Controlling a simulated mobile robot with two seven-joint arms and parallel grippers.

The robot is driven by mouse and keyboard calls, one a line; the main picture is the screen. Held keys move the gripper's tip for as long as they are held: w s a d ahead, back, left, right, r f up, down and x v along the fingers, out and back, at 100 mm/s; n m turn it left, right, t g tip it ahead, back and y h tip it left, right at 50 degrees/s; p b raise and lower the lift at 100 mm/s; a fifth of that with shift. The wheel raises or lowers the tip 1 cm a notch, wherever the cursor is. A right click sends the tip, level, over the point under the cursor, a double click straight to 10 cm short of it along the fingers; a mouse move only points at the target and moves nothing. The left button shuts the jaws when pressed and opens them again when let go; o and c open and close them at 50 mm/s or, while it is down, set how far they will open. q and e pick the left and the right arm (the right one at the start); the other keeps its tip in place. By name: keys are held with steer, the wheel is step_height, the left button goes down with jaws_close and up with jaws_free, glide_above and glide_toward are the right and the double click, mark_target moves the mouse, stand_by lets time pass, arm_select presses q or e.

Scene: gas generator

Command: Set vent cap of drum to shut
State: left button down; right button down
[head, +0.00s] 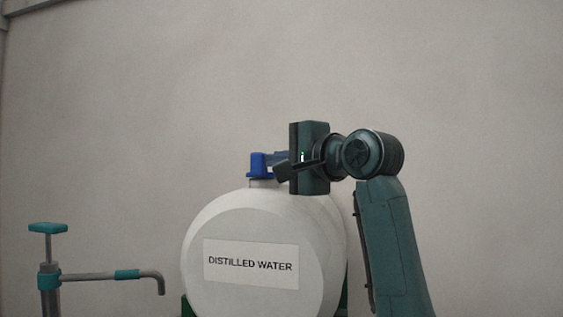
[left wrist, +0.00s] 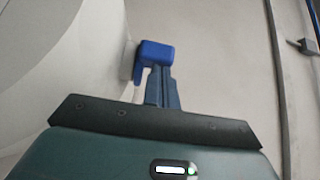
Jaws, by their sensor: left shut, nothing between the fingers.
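The drum (head: 222,220) is white, with a label reading "DISTILLED WATER". Its blue vent cap (head: 257,165) sits on a short pale neck on top. In the left wrist view the cap (left wrist: 155,53) is a blue block with a part hanging down on its left side. My left gripper (head: 270,158) reaches in from the right at cap height. Its fingers (left wrist: 160,75) are closed together and empty, with the tips right at the cap. I cannot tell whether they touch it. My right gripper is not in view.
A hand pump with a teal handle (head: 48,228) and a curved grey spout (head: 150,277) stands left of the drum. A plain wall (head: 130,110) is behind. The space above the drum is free.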

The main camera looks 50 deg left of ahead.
arm_select(q)
steer(key=d+b, duration=0.2)
steer(key=d, duration=1)
steer(key=shift+d, duration=0.3)
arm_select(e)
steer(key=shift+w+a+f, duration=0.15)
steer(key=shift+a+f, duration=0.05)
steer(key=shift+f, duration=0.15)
